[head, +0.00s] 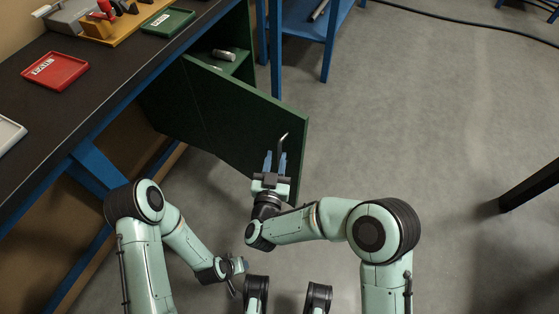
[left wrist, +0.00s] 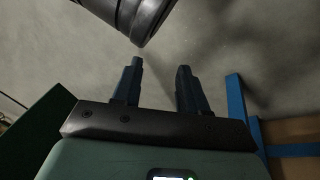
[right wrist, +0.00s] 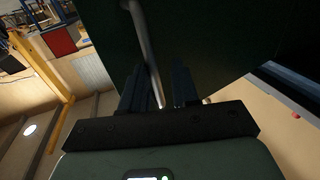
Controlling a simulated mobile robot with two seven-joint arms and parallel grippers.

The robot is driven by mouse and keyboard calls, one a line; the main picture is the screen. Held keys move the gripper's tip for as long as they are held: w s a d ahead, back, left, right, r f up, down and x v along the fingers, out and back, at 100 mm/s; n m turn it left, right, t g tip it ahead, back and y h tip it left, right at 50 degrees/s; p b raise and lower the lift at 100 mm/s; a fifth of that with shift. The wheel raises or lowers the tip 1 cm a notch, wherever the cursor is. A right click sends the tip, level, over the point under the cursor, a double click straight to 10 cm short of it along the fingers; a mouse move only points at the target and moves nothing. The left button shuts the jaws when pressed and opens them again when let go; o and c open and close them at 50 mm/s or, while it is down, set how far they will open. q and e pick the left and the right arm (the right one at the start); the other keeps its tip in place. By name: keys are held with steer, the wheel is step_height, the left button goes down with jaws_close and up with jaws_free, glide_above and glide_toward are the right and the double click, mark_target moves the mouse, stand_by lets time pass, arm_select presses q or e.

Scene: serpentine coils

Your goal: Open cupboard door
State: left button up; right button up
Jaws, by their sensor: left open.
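The green cupboard door (head: 235,115) stands swung open from the cupboard under the workbench, with part of the shelf inside visible. Its pale bar handle (head: 284,138) is near the door's free edge. My left gripper (left wrist: 158,80) is open and empty, over the floor, away from the door.
A dark-topped workbench (head: 110,60) with a red tray (head: 55,70) and a green tray (head: 168,21) runs along the left. A metal item (head: 224,54) lies on the cupboard shelf. A blue-legged table (head: 328,50) stands behind the door. Floor on the right is mostly clear.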

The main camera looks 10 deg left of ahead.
steer(key=shift+o, duration=0.6)
steer(key=shift+a, duration=0.25)
arm_select(q)
steer(key=shift+a, duration=0.1)
arm_select(e)
steer(key=shift+d, duration=0.1)
steer(key=shift+d, duration=0.1)
arm_select(q)
steer(key=shift+s+d+r+g+p, duration=0.15)
steer(key=shift+s+d+r+p, duration=0.25)
steer(key=shift+s+r+p, duration=0.15)
steer(key=shift+s+d+r+g+p, duration=0.15)
steer(key=shift+s+d+r+p, duration=0.25)
steer(key=shift+r, duration=0.2)
arm_select(e)
steer(key=s, duration=1.3)
steer(key=shift+s, duration=0.15)
arm_select(q)
steer(key=shift+w, duration=0.1)
